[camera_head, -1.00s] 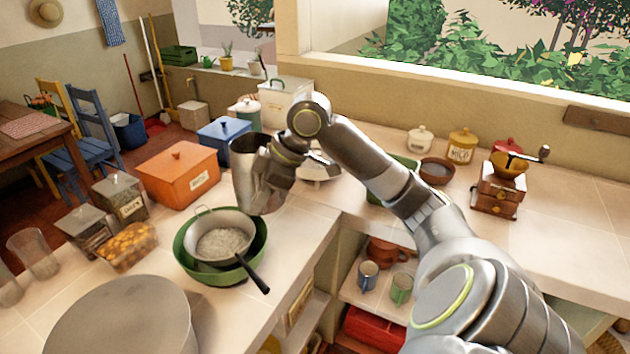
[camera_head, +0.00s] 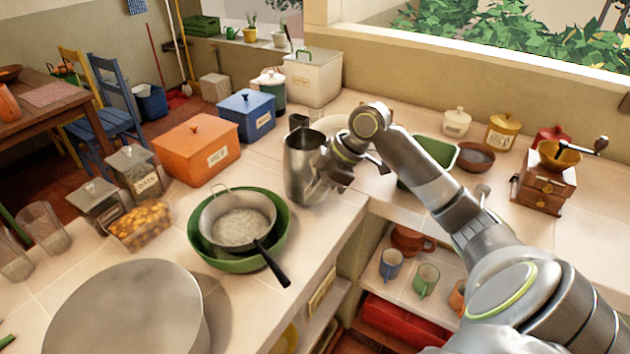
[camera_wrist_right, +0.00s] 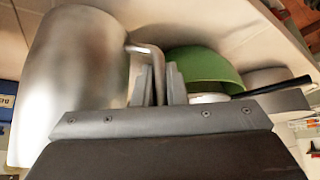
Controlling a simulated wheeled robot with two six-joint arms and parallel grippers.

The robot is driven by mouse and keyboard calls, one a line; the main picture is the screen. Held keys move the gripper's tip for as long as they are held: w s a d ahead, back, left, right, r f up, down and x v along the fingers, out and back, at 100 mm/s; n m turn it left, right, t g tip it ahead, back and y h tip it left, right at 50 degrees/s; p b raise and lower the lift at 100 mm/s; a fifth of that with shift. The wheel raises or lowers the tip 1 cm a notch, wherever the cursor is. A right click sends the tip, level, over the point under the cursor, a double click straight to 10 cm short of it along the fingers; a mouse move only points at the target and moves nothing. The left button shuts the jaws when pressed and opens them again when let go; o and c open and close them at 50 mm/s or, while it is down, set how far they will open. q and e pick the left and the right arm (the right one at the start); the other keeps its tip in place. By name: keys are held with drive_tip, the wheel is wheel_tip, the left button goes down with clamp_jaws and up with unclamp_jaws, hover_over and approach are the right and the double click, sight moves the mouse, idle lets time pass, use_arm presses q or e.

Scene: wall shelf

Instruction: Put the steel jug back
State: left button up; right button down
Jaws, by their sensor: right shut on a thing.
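The steel jug (camera_head: 299,172) is upright at the inner corner of the counter in the head view. It fills the left of the right wrist view (camera_wrist_right: 85,75). My right gripper (camera_head: 338,170) is at the jug's right side. In the right wrist view its fingers (camera_wrist_right: 160,85) are shut on the jug's handle. I cannot tell whether the jug's base touches the counter. My left gripper is not in view.
A green bowl with a pan (camera_head: 240,262) stands in front of the jug. An orange box (camera_head: 190,165) and a blue box (camera_head: 247,127) stand to its left. A green tray (camera_head: 440,153) and a brown bowl (camera_head: 474,157) are right of my wrist. A large round lid (camera_head: 120,310) covers the near left counter.

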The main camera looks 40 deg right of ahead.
wheel_tip(320, 180, down, 3)
drive_tip(key=shift+a+r, duration=0.1)
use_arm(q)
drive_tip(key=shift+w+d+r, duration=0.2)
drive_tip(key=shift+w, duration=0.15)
use_arm(e)
drive_tip(key=c, duration=1.9)
unclamp_jaws()
drive_tip(key=shift+f, duration=0.35)
drive_tip(key=o, duration=0.4)
drive_tip(key=shift+s+r, duration=0.1)
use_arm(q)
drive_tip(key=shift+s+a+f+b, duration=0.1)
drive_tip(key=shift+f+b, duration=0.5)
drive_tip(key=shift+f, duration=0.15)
use_arm(e)
drive_tip(key=v, duration=1.2)
drive_tip(key=shift+r, duration=0.1)
